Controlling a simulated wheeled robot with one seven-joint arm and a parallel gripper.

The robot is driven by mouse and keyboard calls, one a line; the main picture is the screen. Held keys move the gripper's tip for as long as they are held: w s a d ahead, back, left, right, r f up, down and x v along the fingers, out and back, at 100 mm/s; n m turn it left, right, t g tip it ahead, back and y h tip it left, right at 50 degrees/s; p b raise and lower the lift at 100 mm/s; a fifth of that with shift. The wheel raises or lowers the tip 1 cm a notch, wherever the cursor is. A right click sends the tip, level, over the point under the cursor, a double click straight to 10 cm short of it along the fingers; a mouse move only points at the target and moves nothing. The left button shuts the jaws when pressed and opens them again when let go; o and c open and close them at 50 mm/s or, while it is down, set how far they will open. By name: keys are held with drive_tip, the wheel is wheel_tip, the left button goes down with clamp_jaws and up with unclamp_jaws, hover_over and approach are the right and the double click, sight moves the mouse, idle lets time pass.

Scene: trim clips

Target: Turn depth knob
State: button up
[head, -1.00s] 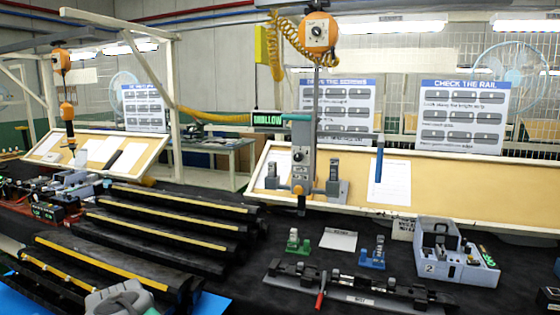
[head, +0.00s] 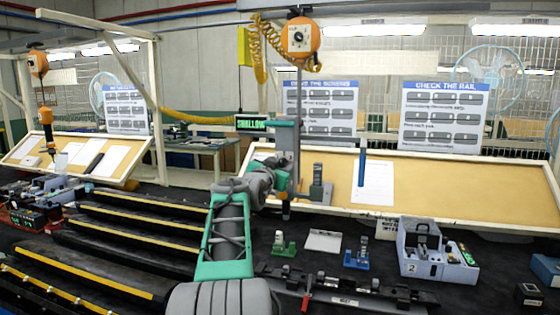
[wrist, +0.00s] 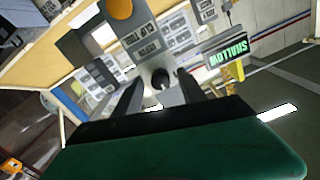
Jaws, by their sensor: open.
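The clip tool's grey panel (wrist: 185,95) fills the middle of the wrist view, with a small dark round depth knob (wrist: 161,78) on it. My gripper (wrist: 160,70) is open, with its two dark fingers on either side of the knob. Whether they touch it I cannot tell. In the head view my gripper (head: 290,172) is at the tool's grey column (head: 297,135), and my arm hides most of the panel and the knob.
An orange hoist (head: 300,38) hangs above the tool. A green fixture (head: 284,243), a blue fixture (head: 358,252), a dark rail (head: 350,290) with a red handle and a grey case (head: 440,262) lie on the bench right of my arm. Black rails with yellow strips (head: 120,250) lie left.

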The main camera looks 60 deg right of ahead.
drive_tip(key=shift+d, duration=0.25)
drive_tip(key=shift+c, duration=0.3)
clamp_jaws()
